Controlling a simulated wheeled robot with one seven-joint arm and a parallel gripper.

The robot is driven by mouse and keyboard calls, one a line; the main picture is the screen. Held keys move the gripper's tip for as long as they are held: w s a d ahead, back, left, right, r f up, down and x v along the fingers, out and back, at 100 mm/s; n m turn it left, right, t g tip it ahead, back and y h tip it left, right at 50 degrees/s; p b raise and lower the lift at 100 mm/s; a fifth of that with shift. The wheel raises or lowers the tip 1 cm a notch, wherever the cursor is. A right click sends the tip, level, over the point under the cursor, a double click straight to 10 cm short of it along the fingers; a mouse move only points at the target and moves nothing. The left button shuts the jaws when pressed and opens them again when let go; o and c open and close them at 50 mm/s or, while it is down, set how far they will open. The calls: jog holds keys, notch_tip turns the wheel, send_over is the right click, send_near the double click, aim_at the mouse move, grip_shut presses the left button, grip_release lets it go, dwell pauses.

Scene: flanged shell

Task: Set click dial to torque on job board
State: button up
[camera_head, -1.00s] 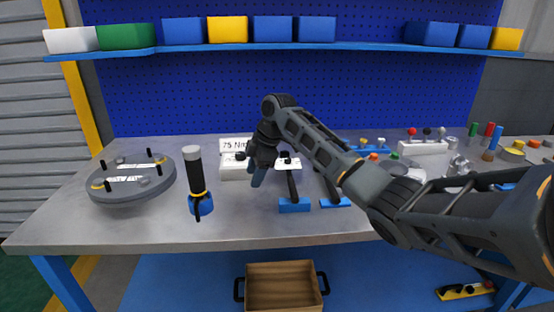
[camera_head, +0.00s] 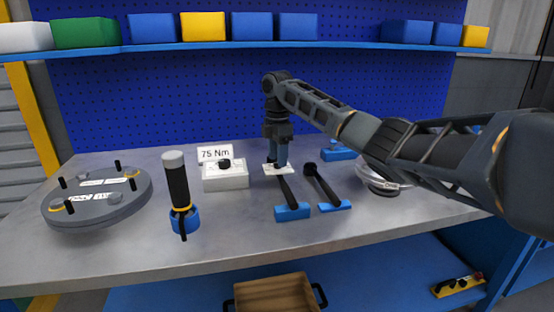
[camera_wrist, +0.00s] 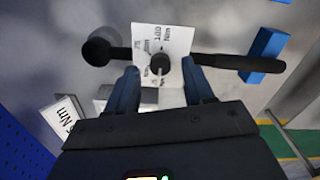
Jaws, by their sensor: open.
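The job board (camera_head: 215,153) is a white sign reading "75 Nm"; its edge shows at lower left in the wrist view (camera_wrist: 66,118). The click dial is a dark round knob (camera_wrist: 160,64) with a light pointer line, on a white scale card (camera_wrist: 172,40) marked "100" and "Nm". The card lies across a black wrench (camera_wrist: 225,62), whose handle rests on a blue support (camera_head: 292,211). My gripper (camera_head: 277,155) points down over the card. In the wrist view its open fingers (camera_wrist: 161,88) stand on either side just below the knob. Contact cannot be told.
A white box with a black knob (camera_head: 225,177) stands left of my gripper. A second black tool (camera_head: 322,184) lies close to the right. A black upright tool (camera_head: 178,188) and a grey round flange (camera_head: 97,197) stand further left. The front of the table is clear.

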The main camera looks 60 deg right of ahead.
jog(key=shift+f, duration=0.75)
grip_shut()
